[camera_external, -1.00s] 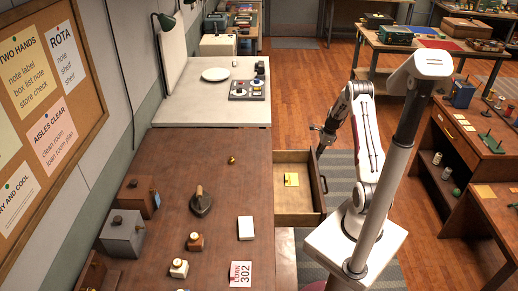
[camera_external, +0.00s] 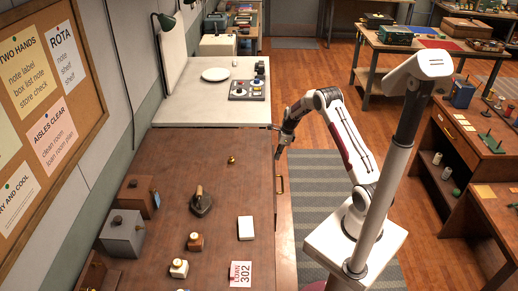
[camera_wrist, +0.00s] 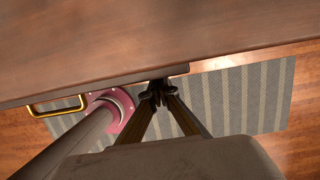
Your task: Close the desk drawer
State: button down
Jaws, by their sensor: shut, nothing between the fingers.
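The wooden desk (camera_external: 235,215) fills the middle of the outside view. Its drawer (camera_external: 277,190) is pushed in; only a narrow front strip and the brass handle (camera_external: 281,185) show at the desk's right edge. In the wrist view the drawer front (camera_wrist: 130,82) is a thin strip along the desk edge, with the handle (camera_wrist: 57,107) at left. I cannot tell whether it is fully flush. My gripper (camera_external: 278,155) is at the desk's right edge, near the drawer's far end. In the wrist view my gripper (camera_wrist: 158,94) is shut and empty, its fingertips at the drawer front, apparently touching it.
A flat iron (camera_external: 201,203), a white block (camera_external: 246,228) and several small items stand on the desk. A pale table (camera_external: 205,103) adjoins it behind. A striped rug (camera_external: 315,205) lies on the floor at right, with open room there.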

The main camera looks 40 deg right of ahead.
jog(key=shift+w+a, duration=1)
jog(key=shift+a, duration=0.05)
jog(key=shift+s+d, duration=0.25)
jog(key=shift+d, duration=0.1)
jog(key=s+d+r, duration=0.4)
jog(key=r, duration=0.5)
jog(key=shift+s+d+r, duration=0.2)
jog(key=shift+s+r, duration=0.05)
jog(key=shift+r, duration=0.1)
